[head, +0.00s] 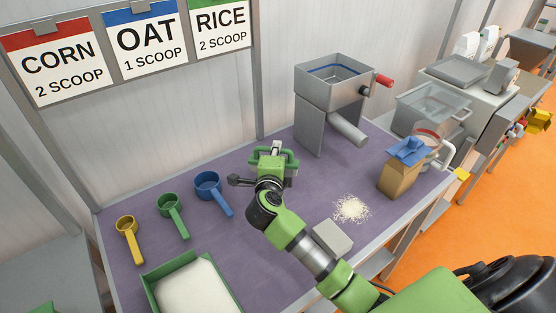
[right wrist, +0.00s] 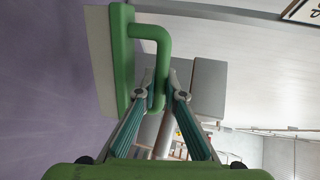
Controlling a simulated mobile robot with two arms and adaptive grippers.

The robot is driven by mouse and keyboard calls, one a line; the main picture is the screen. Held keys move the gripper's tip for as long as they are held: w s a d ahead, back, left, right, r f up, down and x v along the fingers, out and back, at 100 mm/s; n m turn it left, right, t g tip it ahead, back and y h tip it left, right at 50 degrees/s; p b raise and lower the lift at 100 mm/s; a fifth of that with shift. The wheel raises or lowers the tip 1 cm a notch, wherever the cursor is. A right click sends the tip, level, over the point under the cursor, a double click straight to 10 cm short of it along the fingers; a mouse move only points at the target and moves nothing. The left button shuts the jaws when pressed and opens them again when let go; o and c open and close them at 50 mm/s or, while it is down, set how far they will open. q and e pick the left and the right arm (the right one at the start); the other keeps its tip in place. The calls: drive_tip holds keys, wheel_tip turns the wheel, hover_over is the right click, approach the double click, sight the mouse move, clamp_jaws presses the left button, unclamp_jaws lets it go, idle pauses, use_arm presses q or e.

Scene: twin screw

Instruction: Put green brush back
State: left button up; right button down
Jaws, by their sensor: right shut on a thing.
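The green brush (right wrist: 121,62) has a flat green back, pale bristles and a looped green handle (right wrist: 161,60). In the right wrist view my right gripper (right wrist: 163,95) is shut on the handle. In the head view the brush (head: 286,153) shows above the table, partly hidden behind the gripper (head: 268,175), near the back middle of the purple mat. I cannot tell whether its bristles touch the mat. My left gripper is not in view.
A grey mill (head: 314,120) stands behind right. Pale grain (head: 351,208) lies spilled near a grey block (head: 332,238). A brown bag (head: 398,178) stands at right. Yellow, green and blue scoops (head: 207,184) lie left, with a green tray (head: 153,292) in front.

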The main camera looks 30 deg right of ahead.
drive_tip(key=shift+w+d+f, duration=0.35)
drive_tip(key=shift+f, duration=0.25)
drive_tip(key=f, duration=0.3)
drive_tip(key=shift+w+d+f, duration=0.1)
drive_tip(key=shift+w+d, duration=0.05)
drive_tip(key=shift+d, duration=0.05)
drive_tip(key=shift+f, duration=0.2)
drive_tip(key=shift+f, duration=0.15)
drive_tip(key=c, duration=2.1)
unclamp_jaws()
drive_tip(key=shift+c, duration=0.2)
